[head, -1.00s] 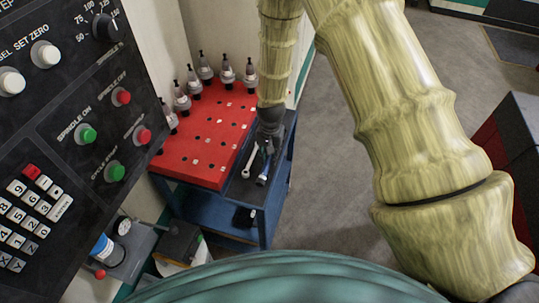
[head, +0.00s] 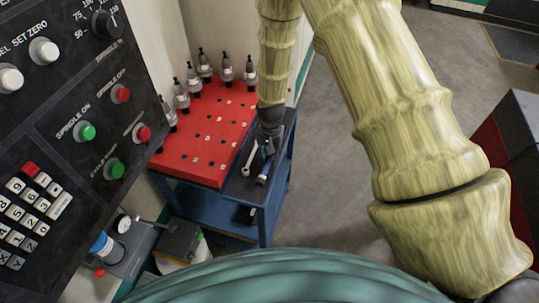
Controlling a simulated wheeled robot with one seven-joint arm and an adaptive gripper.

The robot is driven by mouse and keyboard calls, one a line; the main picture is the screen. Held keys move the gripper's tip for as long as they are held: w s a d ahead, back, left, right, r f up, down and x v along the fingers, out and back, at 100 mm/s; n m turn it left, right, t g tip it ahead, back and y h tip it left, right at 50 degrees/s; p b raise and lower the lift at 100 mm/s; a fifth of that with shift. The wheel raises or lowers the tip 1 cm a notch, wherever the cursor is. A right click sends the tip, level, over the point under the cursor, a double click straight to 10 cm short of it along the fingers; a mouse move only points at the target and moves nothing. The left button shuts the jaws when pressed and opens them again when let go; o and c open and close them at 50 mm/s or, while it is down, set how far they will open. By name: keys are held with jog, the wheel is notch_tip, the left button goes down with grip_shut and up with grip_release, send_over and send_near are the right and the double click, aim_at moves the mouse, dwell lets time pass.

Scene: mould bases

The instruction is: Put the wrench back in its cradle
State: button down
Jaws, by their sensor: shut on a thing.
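My gripper (head: 267,150) is small and dark in the head view, pointing down over the dark right-hand strip of the blue cart (head: 225,208). It is shut on the wrench (head: 249,162), a pale, slim tool that shows just left of the fingers. The exact grip point is too small to make out. A short grey-blue piece (head: 262,179) shows just below the fingertips. I cannot tell whether it is part of the cradle or another tool. I cannot tell whether the wrench touches the cart top.
A red rack (head: 205,140) with rows of holes fills the cart's left side. Several tool holders (head: 227,70) stand along its back and left edges. A control panel (head: 75,110) rises at the left. Grey floor (head: 330,180) is open right of the cart.

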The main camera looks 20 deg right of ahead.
jog(key=shift+f, duration=0.15)
jog(key=c, duration=1.2)
grip_release()
notch_tip(320, 180, up, 12)
jog(key=shift+d, duration=0.1)
